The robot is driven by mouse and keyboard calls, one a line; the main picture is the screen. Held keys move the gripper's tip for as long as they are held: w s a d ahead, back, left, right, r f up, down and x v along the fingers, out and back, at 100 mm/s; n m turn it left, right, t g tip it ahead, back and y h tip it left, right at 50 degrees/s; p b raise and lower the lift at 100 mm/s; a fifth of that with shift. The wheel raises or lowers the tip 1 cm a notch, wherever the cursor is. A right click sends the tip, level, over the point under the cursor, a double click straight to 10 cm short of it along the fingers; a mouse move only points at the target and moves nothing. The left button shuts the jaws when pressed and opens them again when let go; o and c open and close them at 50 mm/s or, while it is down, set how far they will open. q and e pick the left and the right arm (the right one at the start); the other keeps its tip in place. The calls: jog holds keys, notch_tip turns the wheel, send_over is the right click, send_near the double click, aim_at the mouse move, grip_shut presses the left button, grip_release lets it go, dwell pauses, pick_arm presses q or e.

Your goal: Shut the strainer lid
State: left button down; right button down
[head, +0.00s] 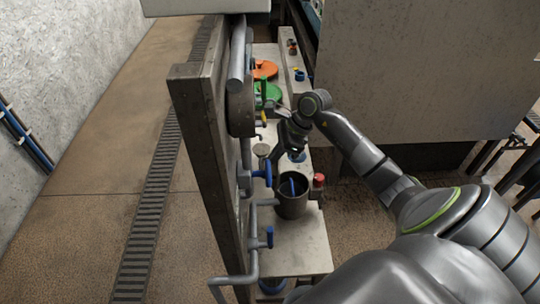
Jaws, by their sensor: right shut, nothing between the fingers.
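A dark, open-topped cylindrical pot (292,203) stands on the pale bench top, with something blue inside it; it may be the strainer body. A small round grey disc (262,150) lies behind it to the left; I cannot tell whether it is the strainer lid. My right gripper (286,153) is shut and empty, pointing down above the bench, behind the pot and apart from its rim as far as I can see. Its fingertips are small and dark here. My left gripper is out of view.
A tall grey panel (204,140) with pipes and blue valve handles (268,173) borders the bench on the left. A red-capped fitting (319,181) stands right of the pot. The bench front (290,246) is clear.

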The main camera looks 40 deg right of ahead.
jog(key=s+d+f+b, duration=0.4)
jog(key=d+f+b, duration=0.2)
jog(key=d+b, duration=0.1)
jog(key=shift+s+d, duration=0.2)
dwell(1.2)
jog(key=shift+r, duration=0.1)
notch_tip(320, 180, up, 9)
jog(key=s+d+p, duration=0.1)
jog(key=p, duration=0.2)
jog(key=shift+d+p, duration=0.3)
dwell(0.6)
